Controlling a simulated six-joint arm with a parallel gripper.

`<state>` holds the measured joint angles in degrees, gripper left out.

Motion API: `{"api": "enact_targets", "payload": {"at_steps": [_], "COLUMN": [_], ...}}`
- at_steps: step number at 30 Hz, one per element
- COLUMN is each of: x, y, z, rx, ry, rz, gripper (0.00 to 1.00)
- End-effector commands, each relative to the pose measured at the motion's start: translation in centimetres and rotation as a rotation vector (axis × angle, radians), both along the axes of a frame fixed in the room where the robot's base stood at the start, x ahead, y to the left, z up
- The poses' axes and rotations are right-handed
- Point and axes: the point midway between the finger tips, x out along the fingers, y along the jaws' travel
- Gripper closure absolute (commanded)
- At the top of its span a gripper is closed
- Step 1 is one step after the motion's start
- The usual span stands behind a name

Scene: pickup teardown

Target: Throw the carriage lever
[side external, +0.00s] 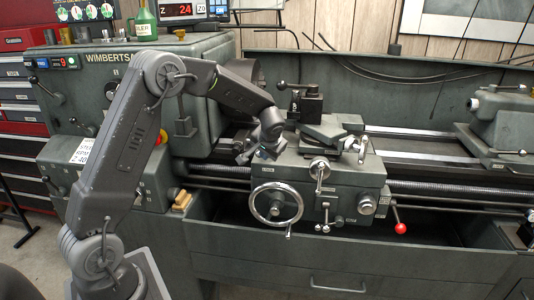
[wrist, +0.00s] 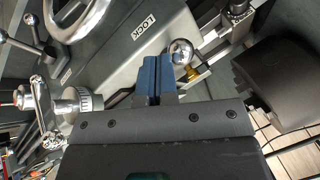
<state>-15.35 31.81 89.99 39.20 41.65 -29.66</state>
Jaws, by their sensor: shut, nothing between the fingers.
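My gripper (side external: 263,154) is at the upper left of the lathe carriage (side external: 335,184), above the handwheel. In the wrist view its blue fingers (wrist: 155,79) are shut together with nothing between them. A lever with a bright silver ball end (wrist: 180,51) stands beside the fingertips, near a plate marked LOCK (wrist: 143,26). A small gap seems to show between ball and fingers, but contact is hard to judge. In the side view my gripper hides this ball. A separate lever with a red knob (side external: 400,228) hangs at the carriage's lower right.
The chrome handwheel (side external: 275,204) is just below my gripper; its rim shows in the wrist view (wrist: 82,20). A graduated dial (wrist: 80,104) with a handle is at the wrist view's left. The tool post (side external: 307,103) stands behind my gripper. The tailstock (side external: 500,125) is far right.

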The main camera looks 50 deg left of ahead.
Motion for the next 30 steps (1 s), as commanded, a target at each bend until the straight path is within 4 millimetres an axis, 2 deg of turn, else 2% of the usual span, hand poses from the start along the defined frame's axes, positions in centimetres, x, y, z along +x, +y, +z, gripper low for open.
{"api": "enact_targets", "payload": {"at_steps": [19,30], "x": [-0.8,-2.2], "y": [1.0,3.2], "z": [0.0,0.0], "rx": [0.0,-0.001], "ry": [-0.001,-0.003], "rz": [-0.121,-0.366], "gripper": [1.0,1.0]}}
